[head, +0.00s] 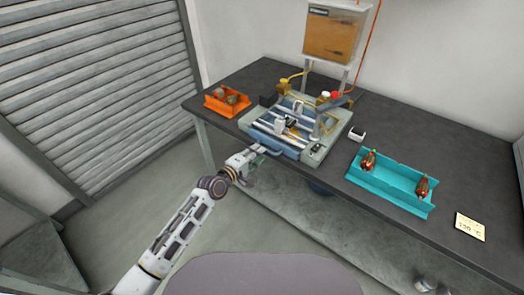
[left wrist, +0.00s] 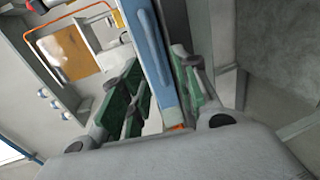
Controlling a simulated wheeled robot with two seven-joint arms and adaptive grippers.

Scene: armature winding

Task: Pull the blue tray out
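The blue tray (head: 275,139) sits low at the front of the winding machine (head: 300,125), with its front edge facing me. My left gripper (head: 260,150) is at this front edge in the head view. In the left wrist view, its two green-padded fingers (left wrist: 160,95) stand apart, one on each side of the tray's blue front (left wrist: 152,45), which carries a raised lighter blue bar. A pale gap shows beside the left finger, so I see no firm hold. My right gripper is not clearly in view.
An orange bin (head: 226,103) with parts stands left of the machine. A teal bin (head: 388,188) with two copper-coloured parts is to its right, and a small sign (head: 470,227) lies farther right. The dark table (head: 250,80) ends just in front of the machine; floor lies beyond its edge.

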